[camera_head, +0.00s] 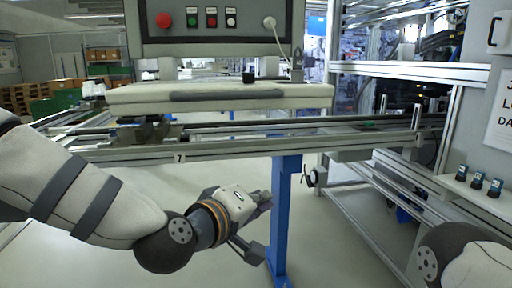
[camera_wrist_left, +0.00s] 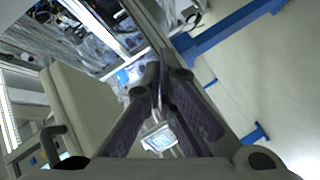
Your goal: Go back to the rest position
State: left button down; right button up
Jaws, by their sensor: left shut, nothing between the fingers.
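My left arm comes in from the left, and its gripper (camera_head: 262,199) hangs in front of the conveyor, below its rail and close to the blue post (camera_head: 286,222). In the left wrist view the two dark fingers of the left gripper (camera_wrist_left: 162,58) come together at their tips, shut with nothing between them. Of my right arm only a pale and dark link shows at the lower right of the head view. The right gripper is out of view.
The conveyor rail (camera_head: 230,150) crosses the head view above the gripper. A control panel (camera_head: 215,42) with buttons stands above it. A metal frame and a grey cabinet (camera_head: 479,110) with small dark devices (camera_head: 477,181) on its ledge are at right. Open floor lies below.

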pick_arm(q)
jog(key=s+a+f+m+g+y, duration=0.1)
jog(key=s+a+f+g, duration=0.2)
jog(key=s+f, duration=0.5)
jog(key=s+a+f+m+g+y, duration=0.1)
jog(key=s+a+f+g, duration=0.2)
jog(key=f, duration=0.8)
jog(key=s+a+f+m+g+y, duration=0.1)
jog(key=s+a+f+g+y, duration=0.15)
jog(key=s+f, duration=0.55)
jog(key=s+a+f+g+y, duration=0.1)
jog(key=s+a+f+g, duration=0.1)
jog(key=s+a, duration=0.3)
jog(key=s+a+f+m+g+y, duration=0.1)
jog(key=s+a+f, duration=0.3)
jog(key=s, duration=0.7)
jog(key=s+a+f+m+g+y, duration=0.1)
jog(key=s+a+f+g, duration=0.2)
jog(key=s, duration=0.5)
jog(key=a+f, duration=0.1)
jog(key=a, duration=0.1)
jog(key=shift+s+a, duration=0.35)
jog(key=shift+f+g, duration=0.1)
jog(key=shift+g, duration=0.15)
